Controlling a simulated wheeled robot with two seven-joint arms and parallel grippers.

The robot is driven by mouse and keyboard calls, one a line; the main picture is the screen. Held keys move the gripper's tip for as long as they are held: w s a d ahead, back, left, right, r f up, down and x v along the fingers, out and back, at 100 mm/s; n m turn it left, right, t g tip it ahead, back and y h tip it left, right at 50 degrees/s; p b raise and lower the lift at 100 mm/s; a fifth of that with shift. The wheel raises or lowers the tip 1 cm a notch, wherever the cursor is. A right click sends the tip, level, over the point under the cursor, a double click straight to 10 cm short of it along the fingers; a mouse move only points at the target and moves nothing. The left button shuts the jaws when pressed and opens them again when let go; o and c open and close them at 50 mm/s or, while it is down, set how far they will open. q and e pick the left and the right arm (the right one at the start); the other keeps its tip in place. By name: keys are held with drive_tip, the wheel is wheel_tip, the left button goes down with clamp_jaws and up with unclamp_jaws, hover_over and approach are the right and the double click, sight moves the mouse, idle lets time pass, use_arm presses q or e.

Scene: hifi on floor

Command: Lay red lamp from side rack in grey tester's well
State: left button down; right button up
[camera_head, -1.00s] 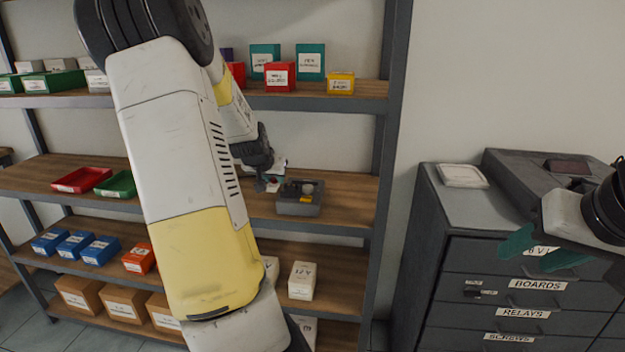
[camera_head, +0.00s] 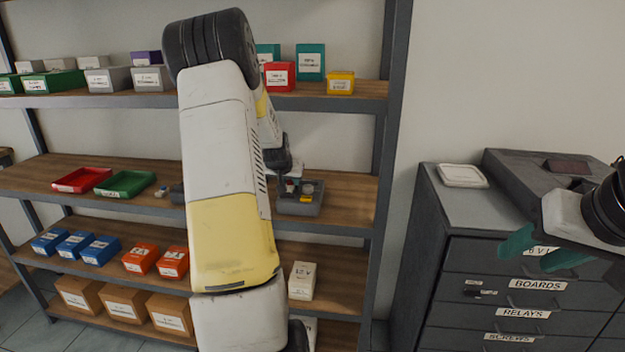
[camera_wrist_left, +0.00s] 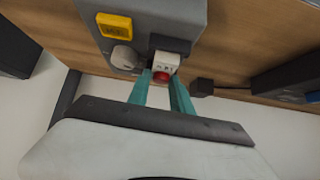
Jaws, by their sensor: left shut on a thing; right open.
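The grey tester (camera_head: 300,207) stands on the middle shelf; in the left wrist view the tester (camera_wrist_left: 193,12) shows a yellow label, a round knob and a dark recess (camera_wrist_left: 168,43), apparently the well. My left gripper (camera_wrist_left: 163,88) has its teal fingers shut on the red lamp (camera_wrist_left: 161,77), which has a white labelled body. The lamp is at the recess's edge; I cannot tell whether it is above it or partly inside. In the head view the lamp (camera_head: 290,186) shows small at the tester. My right gripper (camera_head: 540,250) is open and empty at the cabinet.
A dark block, probably the side rack (camera_head: 177,193), is mostly hidden behind my left arm; a small blue-topped piece (camera_head: 161,191) lies beside it. Green (camera_head: 125,184) and red (camera_head: 82,180) trays are further left. The upper shelf (camera_head: 330,103) with boxes is above the tester.

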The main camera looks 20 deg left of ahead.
use_arm(q)
drive_tip(key=c, duration=1.1)
unclamp_jaws()
drive_tip(key=shift+c, duration=0.2)
drive_tip(key=shift+s+r, duration=0.15)
drive_tip(key=shift+r, duration=0.1)
drive_tip(key=v, duration=1.1)
drive_tip(key=s+d+r+m+h, duration=0.1)
drive_tip(key=s+d+r, duration=0.15)
drive_tip(key=d, duration=0.25)
drive_tip(key=s+d+r+g, duration=0.1)
drive_tip(key=s+d+r, duration=0.1)
drive_tip(key=s+d, duration=0.25)
drive_tip(key=s+d+r+m+h, duration=0.1)
drive_tip(key=s+d+r, duration=0.2)
drive_tip(key=d, duration=0.3)
drive_tip(key=s+d+h, duration=0.1)
drive_tip(key=s+d, duration=0.4)
drive_tip(key=s, duration=0.4)
drive_tip(key=s+d+m+g+h, duration=0.1)
drive_tip(key=s+d, duration=0.4)
drive_tip(key=s, duration=0.3)
drive_tip(key=shift+s+d+f+g, duration=0.15)
drive_tip(key=shift+s+g, duration=0.15)
drive_tip(key=shift+s, duration=0.1)
